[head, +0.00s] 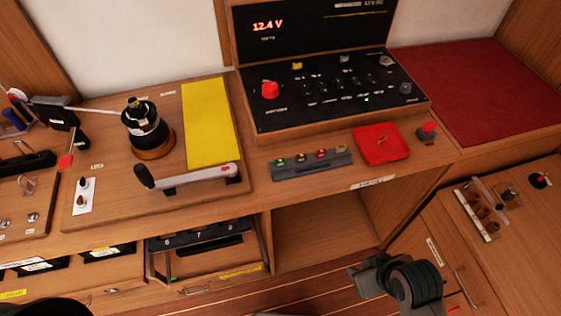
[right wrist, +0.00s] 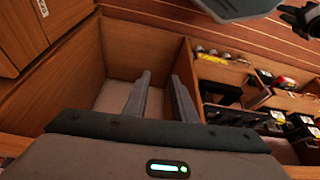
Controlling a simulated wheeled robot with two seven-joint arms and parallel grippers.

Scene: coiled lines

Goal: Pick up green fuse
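The green fuse (head: 280,161) shows as a small green-topped piece at the left end of a grey fuse strip (head: 312,164) on the wooden counter in the head view. Several small fuses sit in a row there. My right gripper (head: 400,284) is low at the front, below the counter and well apart from the strip. In the right wrist view its two fingers (right wrist: 160,92) stand apart with nothing between them. A dark shape (right wrist: 302,16) at the top right there may be my left gripper; its fingers cannot be made out.
A red tray (head: 382,143) and a red-topped knob (head: 427,132) stand right of the strip. A black panel (head: 330,88) rises behind it. A lever handle (head: 190,178) lies to the left. An open compartment (head: 317,238) is below the counter.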

